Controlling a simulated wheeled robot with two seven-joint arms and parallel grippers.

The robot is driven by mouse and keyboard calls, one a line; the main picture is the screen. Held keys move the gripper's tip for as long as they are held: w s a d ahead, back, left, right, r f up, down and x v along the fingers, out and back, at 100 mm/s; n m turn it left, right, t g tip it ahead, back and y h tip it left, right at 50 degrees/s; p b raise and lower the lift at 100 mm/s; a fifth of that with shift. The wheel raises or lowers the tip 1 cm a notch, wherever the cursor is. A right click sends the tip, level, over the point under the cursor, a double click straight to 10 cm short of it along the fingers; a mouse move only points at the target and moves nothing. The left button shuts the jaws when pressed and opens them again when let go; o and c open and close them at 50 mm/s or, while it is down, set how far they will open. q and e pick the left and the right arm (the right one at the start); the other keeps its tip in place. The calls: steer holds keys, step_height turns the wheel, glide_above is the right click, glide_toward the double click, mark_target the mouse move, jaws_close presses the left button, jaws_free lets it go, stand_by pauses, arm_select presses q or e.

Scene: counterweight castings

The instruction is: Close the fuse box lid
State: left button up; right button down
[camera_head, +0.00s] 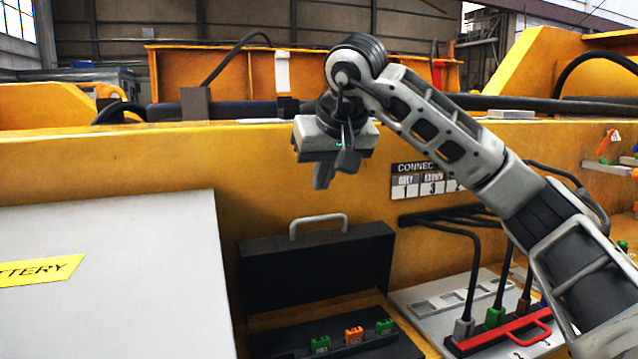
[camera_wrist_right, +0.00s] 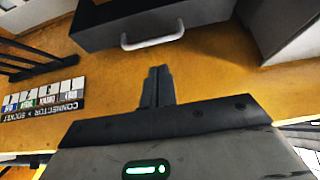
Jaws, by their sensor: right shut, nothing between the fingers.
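The fuse box (camera_head: 283,341) is a dark box low in the middle of the head view, with green and orange fuses inside. Its dark lid (camera_head: 316,268) stands raised at the back, with a light grey handle (camera_head: 319,219) on its upper edge. The lid (camera_wrist_right: 98,24) and handle (camera_wrist_right: 152,36) also show at the top of the right wrist view. My right gripper (camera_head: 333,174) is shut and empty, above the handle and apart from it. Its closed fingers also show in the right wrist view (camera_wrist_right: 157,86). My left gripper is not in view.
A white battery cover (camera_head: 120,290) stands left of the fuse box. To the right, a panel with black cables, plugs and a red-handled bar (camera_head: 500,332) lies under my right arm. A connector sign (camera_head: 415,182) is on the yellow wall (camera_head: 110,160) behind.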

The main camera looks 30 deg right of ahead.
steer(key=x, duration=0.7)
steer(key=shift+w+f, duration=0.15)
steer(key=shift+f, duration=0.15)
